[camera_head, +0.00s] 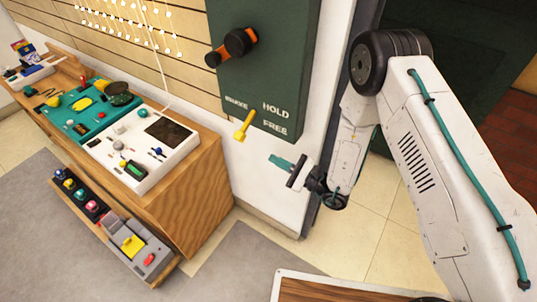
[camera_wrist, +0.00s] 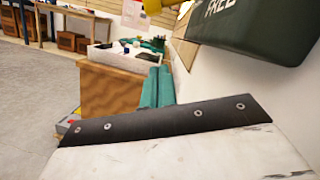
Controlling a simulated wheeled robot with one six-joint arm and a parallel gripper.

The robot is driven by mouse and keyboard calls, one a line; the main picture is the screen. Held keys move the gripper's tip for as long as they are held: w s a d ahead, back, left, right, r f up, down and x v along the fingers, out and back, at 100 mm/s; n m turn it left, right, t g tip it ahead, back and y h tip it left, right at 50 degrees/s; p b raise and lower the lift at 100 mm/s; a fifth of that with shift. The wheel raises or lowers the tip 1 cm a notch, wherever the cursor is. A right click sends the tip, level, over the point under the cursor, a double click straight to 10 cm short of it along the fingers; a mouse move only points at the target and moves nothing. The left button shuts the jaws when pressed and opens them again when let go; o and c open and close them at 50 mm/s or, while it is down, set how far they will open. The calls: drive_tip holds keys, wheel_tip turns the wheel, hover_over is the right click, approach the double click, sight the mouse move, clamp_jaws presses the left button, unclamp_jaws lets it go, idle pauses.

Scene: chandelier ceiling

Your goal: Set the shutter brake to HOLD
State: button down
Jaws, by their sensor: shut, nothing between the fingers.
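A dark green box (camera_head: 270,70) on the wall carries the white words BRAKE, HOLD and FREE. HOLD stands above FREE. A yellow brake lever (camera_head: 243,125) sits at the box's lower edge, left of FREE, and slants downward to the lower left. My gripper (camera_head: 278,161) has teal fingers that are shut with nothing between them. It is below and right of the lever, apart from it. In the wrist view the closed fingers (camera_wrist: 157,87) point toward the wooden bench, and the box's lower corner (camera_wrist: 245,25) with FREE is above right.
An orange and black knob (camera_head: 232,46) sticks out higher on the box. A wooden bench (camera_head: 190,185) with a white panel (camera_head: 150,178) and a teal tray (camera_head: 85,105) stands at left. The white wall is close behind my gripper. Floor is clear between bench and arm.

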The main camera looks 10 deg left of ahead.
sight(245, 126)
drive_tip(key=a+r, duration=0.5)
drive_tip(key=a, duration=0.3)
drive_tip(key=shift+w+a+r, duration=0.2)
drive_tip(key=shift+a, duration=0.2)
